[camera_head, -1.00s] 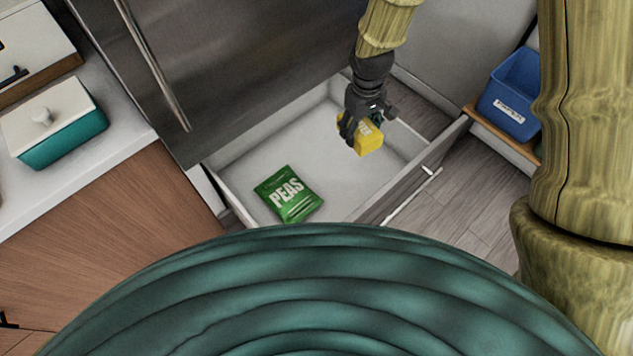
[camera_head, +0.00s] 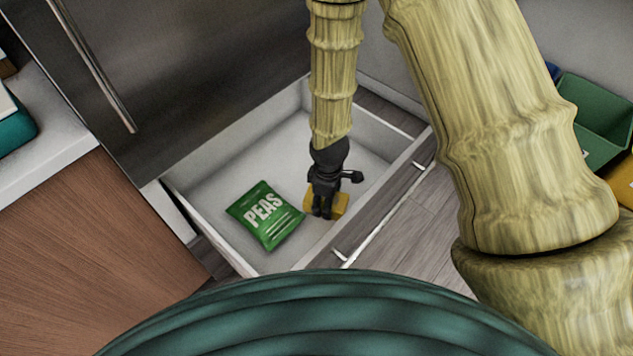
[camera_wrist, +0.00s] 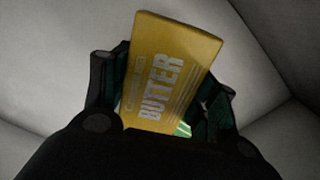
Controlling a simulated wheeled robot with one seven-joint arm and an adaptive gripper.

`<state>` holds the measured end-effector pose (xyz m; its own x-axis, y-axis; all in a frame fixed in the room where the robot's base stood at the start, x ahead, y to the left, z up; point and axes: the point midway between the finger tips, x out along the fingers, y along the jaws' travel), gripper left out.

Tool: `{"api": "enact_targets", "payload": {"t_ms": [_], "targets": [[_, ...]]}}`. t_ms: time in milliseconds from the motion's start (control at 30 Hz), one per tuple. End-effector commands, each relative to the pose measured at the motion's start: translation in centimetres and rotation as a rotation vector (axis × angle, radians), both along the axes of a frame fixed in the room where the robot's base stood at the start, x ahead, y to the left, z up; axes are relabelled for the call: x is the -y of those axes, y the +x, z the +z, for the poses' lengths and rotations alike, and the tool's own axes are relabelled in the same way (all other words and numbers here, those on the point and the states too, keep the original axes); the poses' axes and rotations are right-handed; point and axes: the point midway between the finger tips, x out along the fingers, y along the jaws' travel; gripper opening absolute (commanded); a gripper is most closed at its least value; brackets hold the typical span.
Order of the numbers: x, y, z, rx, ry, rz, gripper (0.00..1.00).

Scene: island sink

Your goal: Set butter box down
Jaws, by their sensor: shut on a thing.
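The yellow butter box (camera_head: 340,201) is in my gripper (camera_head: 322,208), inside the open white drawer (camera_head: 222,172), near its front-right wall. In the wrist view the butter box (camera_wrist: 172,72) stands up between the two dark fingers of my gripper (camera_wrist: 163,105), which are shut on it, its lettering facing the camera. Its lower end is hidden by my gripper. I cannot tell whether the box touches the drawer floor.
A green bag of peas (camera_head: 265,214) lies on the drawer floor, left of the butter box. The drawer floor behind them is bare. A green bin (camera_head: 598,115) stands at the far right, and a white counter (camera_head: 45,135) is at the left.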

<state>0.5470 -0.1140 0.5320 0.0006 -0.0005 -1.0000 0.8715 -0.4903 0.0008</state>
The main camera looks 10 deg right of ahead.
Motion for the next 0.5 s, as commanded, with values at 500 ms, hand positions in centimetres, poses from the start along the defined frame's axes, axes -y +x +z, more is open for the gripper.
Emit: {"api": "enact_targets", "payload": {"t_ms": [500], "targets": [[5.6,9.0,-1.0,0.002,0.001,-0.006,0.27]]}}
